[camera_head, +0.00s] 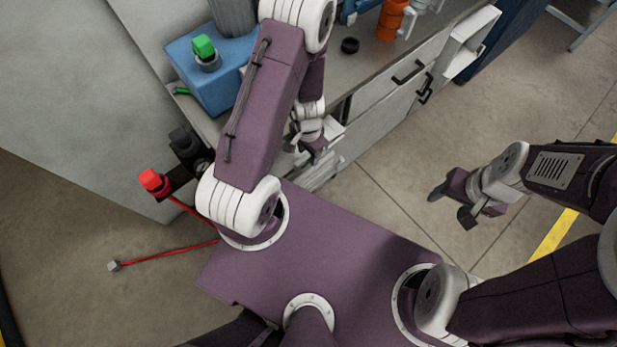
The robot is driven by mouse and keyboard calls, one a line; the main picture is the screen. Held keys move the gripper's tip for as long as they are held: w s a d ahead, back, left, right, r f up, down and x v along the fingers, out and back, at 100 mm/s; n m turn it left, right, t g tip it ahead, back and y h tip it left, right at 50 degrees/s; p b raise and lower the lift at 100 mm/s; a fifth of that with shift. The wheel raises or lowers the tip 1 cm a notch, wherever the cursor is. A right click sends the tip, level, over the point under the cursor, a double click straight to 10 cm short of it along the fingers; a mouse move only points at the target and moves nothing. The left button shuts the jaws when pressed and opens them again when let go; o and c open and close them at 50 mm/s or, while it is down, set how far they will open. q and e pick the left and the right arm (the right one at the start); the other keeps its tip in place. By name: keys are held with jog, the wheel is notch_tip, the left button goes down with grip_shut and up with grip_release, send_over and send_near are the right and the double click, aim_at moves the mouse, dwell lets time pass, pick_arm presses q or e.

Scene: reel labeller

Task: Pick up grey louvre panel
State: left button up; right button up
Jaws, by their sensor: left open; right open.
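A light grey slatted piece, which looks like the grey louvre panel (319,176), shows low by the cabinet front, just beyond the edge of my purple base. My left arm and gripper hide part of it. My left gripper (314,149) is open, pointing down just above and beside it in the picture; I cannot tell whether they touch. My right gripper (454,206) is open and empty over the bare floor on the right.
A grey workbench (378,70) with drawers and dark handles runs across the top. On it are a blue box (198,78) with a green button, a black ring (350,45) and orange fittings (390,20). A red-topped part (154,181) stands left.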

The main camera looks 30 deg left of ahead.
dwell(0.3)
pick_arm(q)
grip_shut()
dwell(1.3)
